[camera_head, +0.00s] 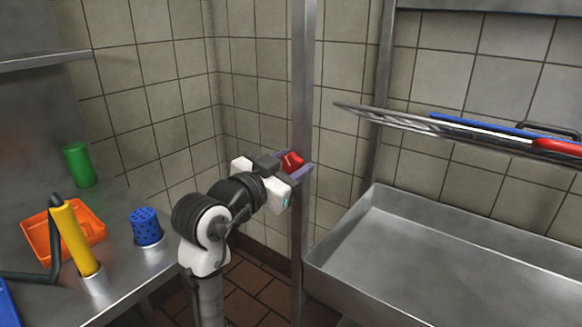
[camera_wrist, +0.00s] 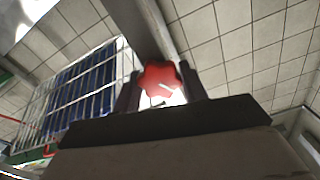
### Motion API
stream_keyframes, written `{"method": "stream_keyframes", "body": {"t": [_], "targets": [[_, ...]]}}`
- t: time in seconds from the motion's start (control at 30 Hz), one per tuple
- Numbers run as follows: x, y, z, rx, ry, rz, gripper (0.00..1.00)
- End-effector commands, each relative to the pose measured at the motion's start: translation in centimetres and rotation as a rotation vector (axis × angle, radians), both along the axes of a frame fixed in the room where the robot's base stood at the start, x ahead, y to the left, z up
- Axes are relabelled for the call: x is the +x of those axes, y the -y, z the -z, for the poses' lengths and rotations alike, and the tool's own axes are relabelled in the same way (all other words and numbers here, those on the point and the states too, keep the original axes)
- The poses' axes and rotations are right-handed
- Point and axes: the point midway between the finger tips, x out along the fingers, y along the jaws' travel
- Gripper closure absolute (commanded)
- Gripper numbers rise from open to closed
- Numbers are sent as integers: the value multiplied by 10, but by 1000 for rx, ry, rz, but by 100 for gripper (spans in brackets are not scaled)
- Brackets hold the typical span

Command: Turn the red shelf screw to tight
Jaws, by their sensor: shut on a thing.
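The red shelf screw (camera_head: 291,161) is a lobed red knob on the upright metal post (camera_head: 303,90) in the middle of the head view. In the wrist view my gripper (camera_wrist: 162,88) hides the lower part of the knob. I cannot tell how tight the screw is.
A wire shelf (camera_head: 400,118) holding blue and red things juts out at right, above a steel sink (camera_head: 450,255). At left, a steel counter (camera_head: 130,275) bears a green cup (camera_head: 79,165), an orange basket (camera_head: 38,238), a yellow cylinder (camera_head: 74,238) and a blue perforated holder (camera_head: 146,227).

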Motion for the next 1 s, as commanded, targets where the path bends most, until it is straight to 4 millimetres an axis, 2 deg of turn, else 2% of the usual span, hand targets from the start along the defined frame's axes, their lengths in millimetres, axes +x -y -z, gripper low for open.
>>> {"method": "stream_keyframes", "body": {"t": [0.27, 0.3, 0.43, 0.77, 0.87, 1.0], "targets": [[0, 0, 1, 1, -3, 0, 80], [0, 0, 1, 1, -3, 0, 52], [0, 0, 1, 0, -2, 1, 36], [-2, -2, 0, 0, -1, -1, 36], [-10, -8, 0, -3, 0, -3, 36], [-31, -25, 1, -2, 1, -6, 36]]}}
